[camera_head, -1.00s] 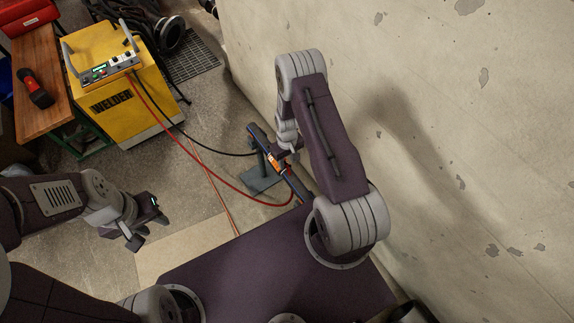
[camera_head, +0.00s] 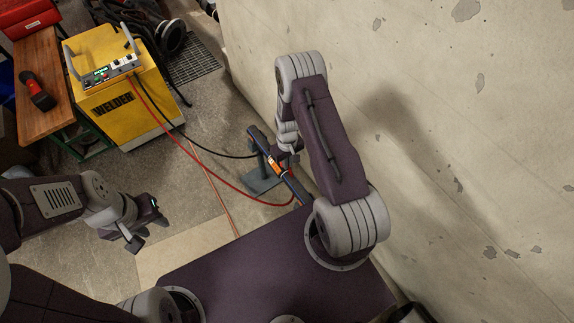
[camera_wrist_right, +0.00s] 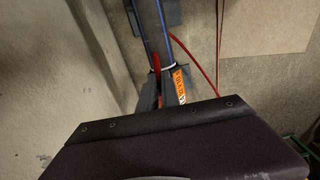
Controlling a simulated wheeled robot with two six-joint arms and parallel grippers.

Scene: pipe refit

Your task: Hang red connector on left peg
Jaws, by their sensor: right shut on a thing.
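The red connector is mostly hidden at my right gripper (camera_head: 285,156); a bit of red shows beside the pipe in the right wrist view (camera_wrist_right: 155,62). A red cable (camera_head: 235,185) runs from the yellow welder (camera_head: 120,98) to that spot. My left gripper (camera_head: 147,222) is open and empty above the floor.
A grey stand (camera_head: 262,184) supports the pipe. A black cable (camera_head: 215,149) reaches it from the welder. A wall (camera_head: 440,130) rises close to my right arm. A wooden bench (camera_head: 45,118) with a red-and-black tool (camera_head: 38,92) stands left of the welder.

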